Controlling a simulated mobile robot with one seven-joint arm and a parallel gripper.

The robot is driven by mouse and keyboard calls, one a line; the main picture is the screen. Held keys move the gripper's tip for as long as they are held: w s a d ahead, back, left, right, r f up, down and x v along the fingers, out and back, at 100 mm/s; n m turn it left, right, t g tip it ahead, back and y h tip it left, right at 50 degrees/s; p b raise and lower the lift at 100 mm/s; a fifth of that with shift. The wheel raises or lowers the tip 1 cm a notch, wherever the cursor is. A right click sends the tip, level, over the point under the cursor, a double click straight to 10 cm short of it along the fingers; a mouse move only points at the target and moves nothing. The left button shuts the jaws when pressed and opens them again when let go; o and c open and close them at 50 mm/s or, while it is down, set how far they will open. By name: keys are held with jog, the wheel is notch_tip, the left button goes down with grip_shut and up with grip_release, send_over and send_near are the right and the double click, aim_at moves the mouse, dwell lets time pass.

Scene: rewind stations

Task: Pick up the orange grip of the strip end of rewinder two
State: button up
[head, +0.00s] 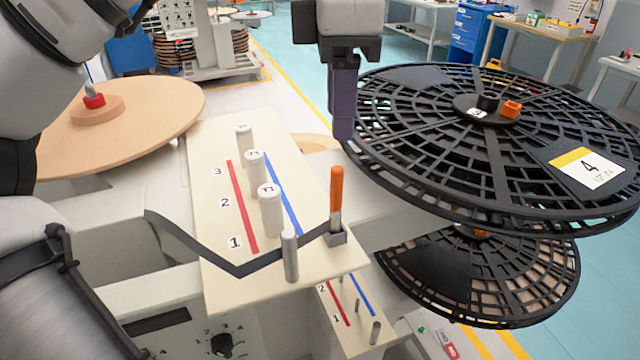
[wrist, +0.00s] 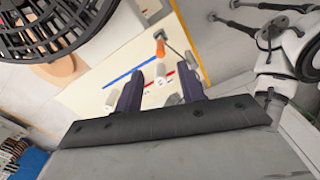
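An upright orange grip (head: 337,188) stands on a small grey clamp block at the right edge of the cream panel (head: 222,178). A dark strip (head: 275,259) runs from that block around a metal pin and off to the left. My gripper (head: 343,135) points down above and slightly behind the grip, apart from it; the head view shows its fingers overlapping. In the wrist view my gripper (wrist: 159,82) has its two dark fingers apart with nothing between them. The orange grip (wrist: 160,47) shows beyond the fingertips, roughly in line with the gap.
Several pale posts (head: 270,210) stand on the panel between red and blue lines. A large black reel (head: 480,140) marked 4 is close on the right, with a smaller black reel (head: 480,275) below. A tan disc (head: 120,125) lies left. A lower panel (head: 345,310) carries more pins.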

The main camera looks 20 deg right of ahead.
jog(key=b, duration=0.3)
send_over(337, 202)
jog(key=w, duration=0.1)
notch_tip(337, 202, down, 7)
jog(key=shift+w+d+f, duration=0.1)
jog(key=shift+w+f, duration=0.05)
jog(key=shift+f, duration=0.05)
jog(key=shift+s+f+p, duration=0.15)
jog(key=shift+f+p, duration=0.15)
jog(key=shift+f, duration=1.3)
jog(key=shift+s+f+p, duration=0.15)
jog(key=shift+f+p, duration=0.15)
jog(key=shift+f, duration=1.25)
grip_shut()
